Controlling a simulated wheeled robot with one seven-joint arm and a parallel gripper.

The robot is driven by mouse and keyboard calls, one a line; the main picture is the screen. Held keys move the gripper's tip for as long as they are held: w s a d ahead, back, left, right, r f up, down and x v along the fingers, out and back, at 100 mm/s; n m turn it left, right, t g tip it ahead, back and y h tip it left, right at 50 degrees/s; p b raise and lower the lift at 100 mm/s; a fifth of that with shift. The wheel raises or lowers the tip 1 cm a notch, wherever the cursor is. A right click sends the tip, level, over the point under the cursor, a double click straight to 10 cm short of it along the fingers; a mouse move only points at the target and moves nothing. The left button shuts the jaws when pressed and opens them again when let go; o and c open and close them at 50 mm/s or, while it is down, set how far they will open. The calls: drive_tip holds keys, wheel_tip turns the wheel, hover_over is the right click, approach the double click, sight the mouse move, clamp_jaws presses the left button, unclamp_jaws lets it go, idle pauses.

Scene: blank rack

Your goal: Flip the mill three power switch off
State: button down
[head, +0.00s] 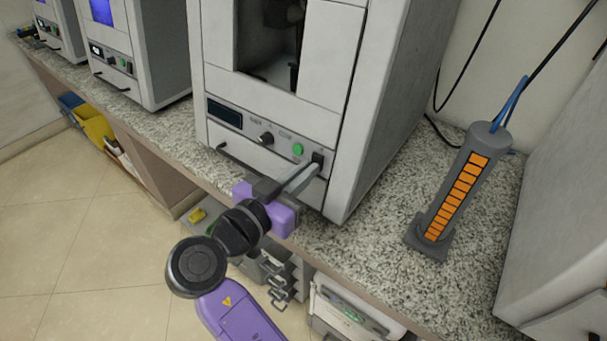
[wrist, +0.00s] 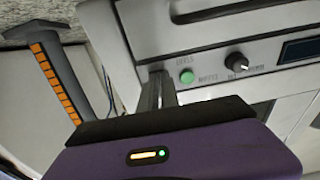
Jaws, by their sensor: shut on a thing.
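The nearest mill (head: 270,165), a white cabinet with a dark window, stands on the granite bench. Its front panel has a dark display, a black knob (head: 266,139), a green button (head: 298,149) and a small dark power switch (head: 318,158) at the right end. My gripper (head: 312,170) is at this switch, its fingers closed on it. In the wrist view, the fingers (wrist: 157,92) reach the panel beside the green button (wrist: 187,76). The fingertips mostly cover the switch, so its position cannot be told.
Two similar machines (head: 112,60) stand farther left along the bench. A grey power strip tower (head: 460,185) with orange sockets stands on the granite at right. The mill's handle bar (head: 240,162) is low on its front. Drawers and bins are below the bench.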

drive_tip(key=v, duration=0.7)
drive_tip(key=shift+s+a, duration=0.25)
drive_tip(key=shift+s, duration=0.1)
drive_tip(key=w+a+r+n+t+y, duration=0.2)
drive_tip(key=w+a+n+t+y, duration=0.1)
drive_tip(key=a+n+y, duration=0.15)
drive_tip(key=a+f+n+y, duration=0.4)
drive_tip(key=f+n+y, duration=0.2)
drive_tip(key=n+y, duration=0.2)
drive_tip(key=s+d+m+g+h+p, duration=0.1)
drive_tip(key=s+d+m+p, duration=0.4)
drive_tip(key=s+d, duration=2.7)
drive_tip(key=s+h+p, duration=0.1)
drive_tip(key=s, duration=0.2)
drive_tip(key=shift+s+g+p, duration=0.25)
drive_tip(key=shift+g+p, duration=0.05)
drive_tip(key=shift+p, duration=0.05)
